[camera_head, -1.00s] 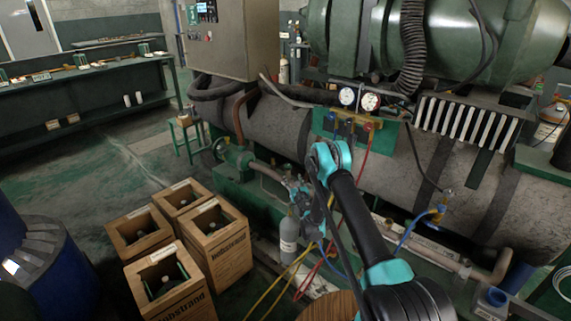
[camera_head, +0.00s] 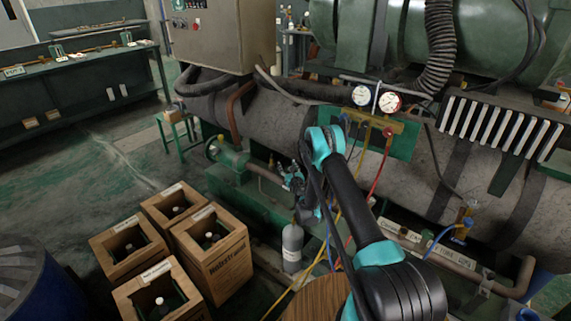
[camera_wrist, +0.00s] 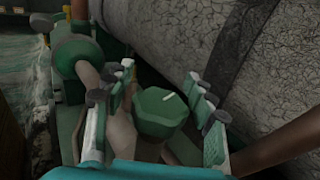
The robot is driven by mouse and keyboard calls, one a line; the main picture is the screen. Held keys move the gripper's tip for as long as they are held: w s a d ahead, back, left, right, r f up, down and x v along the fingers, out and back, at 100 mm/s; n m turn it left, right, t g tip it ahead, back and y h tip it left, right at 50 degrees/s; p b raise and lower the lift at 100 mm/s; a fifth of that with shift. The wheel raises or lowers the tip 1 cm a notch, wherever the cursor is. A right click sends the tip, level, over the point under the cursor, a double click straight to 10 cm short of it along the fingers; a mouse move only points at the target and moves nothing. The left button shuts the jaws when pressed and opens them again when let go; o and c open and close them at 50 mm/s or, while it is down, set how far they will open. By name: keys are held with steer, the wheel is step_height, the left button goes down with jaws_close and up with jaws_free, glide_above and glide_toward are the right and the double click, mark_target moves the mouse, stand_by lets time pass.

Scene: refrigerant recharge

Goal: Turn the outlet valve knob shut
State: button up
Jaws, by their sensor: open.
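The outlet valve knob (camera_wrist: 160,112) is a green, faceted knob with a short white mark on top, in the middle of the wrist view. My gripper (camera_wrist: 160,88) is open, with one finger to the left of the knob and the other to its right. Gaps show between the knob and both fingers, so I see no grip on it. In the head view my gripper (camera_head: 292,178) is at the end of the pipe in front of the big grey tank. The knob cannot be made out there.
A brown pipe (camera_wrist: 268,150) runs close on the right in the wrist view, below the grey tank (camera_wrist: 205,35). A grey cylinder (camera_head: 292,250) stands below my gripper, near coloured hoses. Wooden crates (camera_head: 215,250) stand on the floor to the left. Gauges (camera_head: 377,98) sit above.

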steer(key=c, duration=1.3)
